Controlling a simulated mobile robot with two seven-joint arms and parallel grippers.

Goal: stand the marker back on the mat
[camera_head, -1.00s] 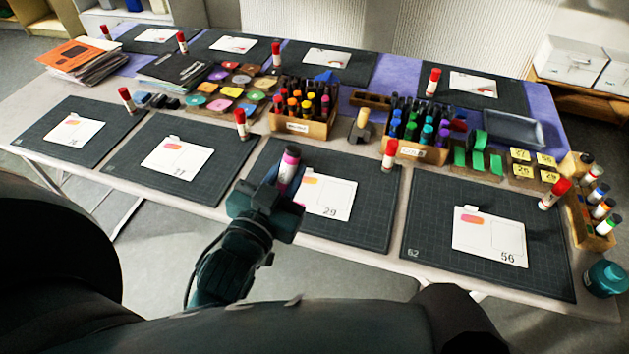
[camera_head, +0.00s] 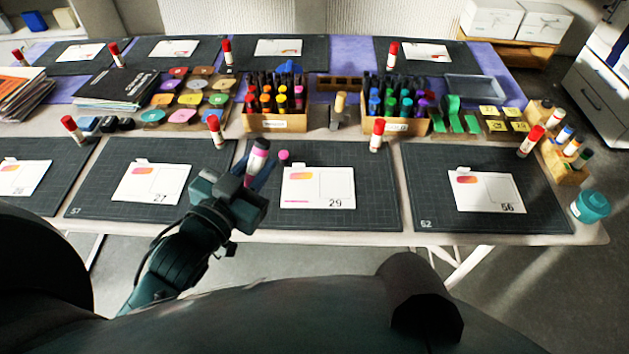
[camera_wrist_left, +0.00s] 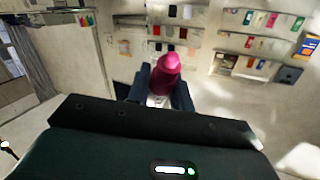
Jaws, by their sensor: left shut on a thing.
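My left gripper (camera_head: 257,172) is shut on the marker (camera_head: 258,154), above the back left part of the mat (camera_head: 370,200) with card 29. In the left wrist view a pink rounded end of the marker (camera_wrist_left: 165,72) stands between the fingers (camera_wrist_left: 160,95). A small pink round thing (camera_head: 284,156), perhaps a cap, is on the mat just right of the marker. My right gripper is out of view.
Card 29 (camera_head: 318,187) lies on the mat, with a pink line along its lower edge. A red-capped glue stick (camera_head: 377,135) stands at the mat's back right. A wooden marker box (camera_head: 275,122) is behind.

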